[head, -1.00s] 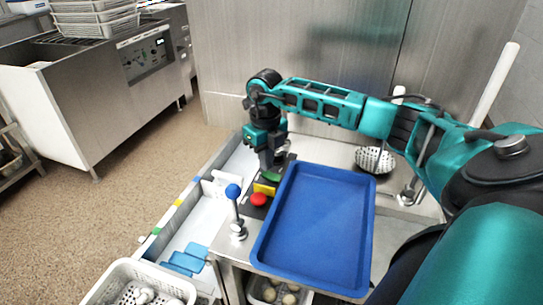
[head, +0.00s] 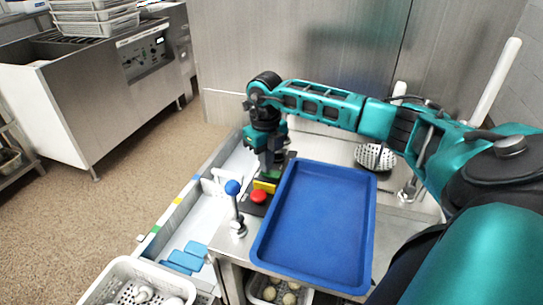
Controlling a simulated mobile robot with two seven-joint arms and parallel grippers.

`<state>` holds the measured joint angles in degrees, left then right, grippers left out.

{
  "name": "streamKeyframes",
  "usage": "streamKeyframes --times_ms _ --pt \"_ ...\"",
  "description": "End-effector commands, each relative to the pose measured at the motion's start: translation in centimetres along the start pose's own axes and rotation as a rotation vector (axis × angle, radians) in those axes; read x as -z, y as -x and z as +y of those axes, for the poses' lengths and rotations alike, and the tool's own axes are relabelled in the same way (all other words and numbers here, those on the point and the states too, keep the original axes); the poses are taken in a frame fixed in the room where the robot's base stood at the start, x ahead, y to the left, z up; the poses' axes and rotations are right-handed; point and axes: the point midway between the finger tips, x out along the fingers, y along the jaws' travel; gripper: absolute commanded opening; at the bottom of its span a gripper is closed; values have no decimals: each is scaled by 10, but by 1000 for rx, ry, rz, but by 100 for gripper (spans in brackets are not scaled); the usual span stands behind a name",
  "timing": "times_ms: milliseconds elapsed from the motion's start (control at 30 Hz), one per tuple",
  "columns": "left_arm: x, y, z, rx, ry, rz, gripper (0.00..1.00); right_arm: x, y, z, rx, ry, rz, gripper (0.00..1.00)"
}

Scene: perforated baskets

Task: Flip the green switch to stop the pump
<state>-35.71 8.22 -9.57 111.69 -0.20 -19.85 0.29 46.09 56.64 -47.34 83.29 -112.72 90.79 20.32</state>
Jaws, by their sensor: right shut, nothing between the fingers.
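The green switch (head: 269,175) sits at the far end of a small dark control box, behind a yellow part (head: 264,186) and a red button (head: 258,196). My right gripper (head: 271,171) points down right over the green switch and hides most of it. It is shut with nothing held. I cannot tell whether its tips touch the switch. My left gripper is not in view.
A blue tray (head: 313,228) lies just right of the control box. A blue-knobbed lever (head: 233,189) stands at its front left. A water trough (head: 188,226) with blue pieces runs along the left. A white perforated basket (head: 113,284) is at the bottom left.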

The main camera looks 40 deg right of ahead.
Motion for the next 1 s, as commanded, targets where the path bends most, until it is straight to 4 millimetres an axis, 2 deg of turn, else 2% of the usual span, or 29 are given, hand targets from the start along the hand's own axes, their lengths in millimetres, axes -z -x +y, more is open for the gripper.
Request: streamKeyframes --times_ms 133,333,1000 --pt "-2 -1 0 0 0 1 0 2 -5 0 2 0 7 0" --pt "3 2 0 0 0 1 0 1 2 0 1 0 4 0" --pt "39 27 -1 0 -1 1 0 0 56 0 2 0 3 0"
